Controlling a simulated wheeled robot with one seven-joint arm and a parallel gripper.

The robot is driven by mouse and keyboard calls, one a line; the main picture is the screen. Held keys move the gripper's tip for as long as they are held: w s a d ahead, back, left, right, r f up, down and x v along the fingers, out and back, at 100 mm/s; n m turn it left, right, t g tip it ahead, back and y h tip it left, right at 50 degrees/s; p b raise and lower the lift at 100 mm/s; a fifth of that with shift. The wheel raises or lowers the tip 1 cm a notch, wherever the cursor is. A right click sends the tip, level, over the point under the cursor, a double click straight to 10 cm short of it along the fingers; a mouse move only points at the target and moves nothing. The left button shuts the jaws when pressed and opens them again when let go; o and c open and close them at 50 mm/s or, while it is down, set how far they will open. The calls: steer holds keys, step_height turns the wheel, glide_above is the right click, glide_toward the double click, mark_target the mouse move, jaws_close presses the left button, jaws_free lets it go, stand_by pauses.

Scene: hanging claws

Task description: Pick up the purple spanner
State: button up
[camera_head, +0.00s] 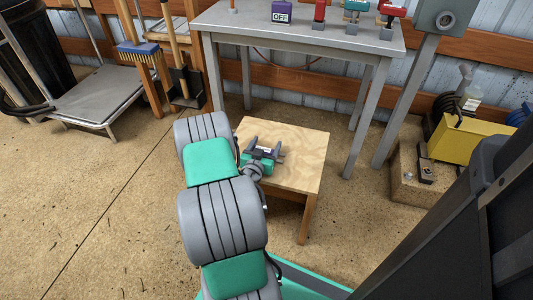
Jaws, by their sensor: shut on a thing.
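My gripper (264,153) is over the top of a low wooden stool (300,150), at the middle of the head view. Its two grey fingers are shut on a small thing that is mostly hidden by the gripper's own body. Its colour and shape are too small to make out, so I cannot tell from this view that it is the purple spanner. No purple spanner shows clearly anywhere else. I cannot tell whether the held thing touches the stool top.
A grey metal table (290,32) stands behind the stool, with a purple OFF block (282,12) and several red and green devices on it. A flat cart (100,98) and brooms are at left. A yellow box (470,138) is at right.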

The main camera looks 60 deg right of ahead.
steer(key=c, duration=0.9)
jaws_close()
steer(key=shift+r, duration=0.15)
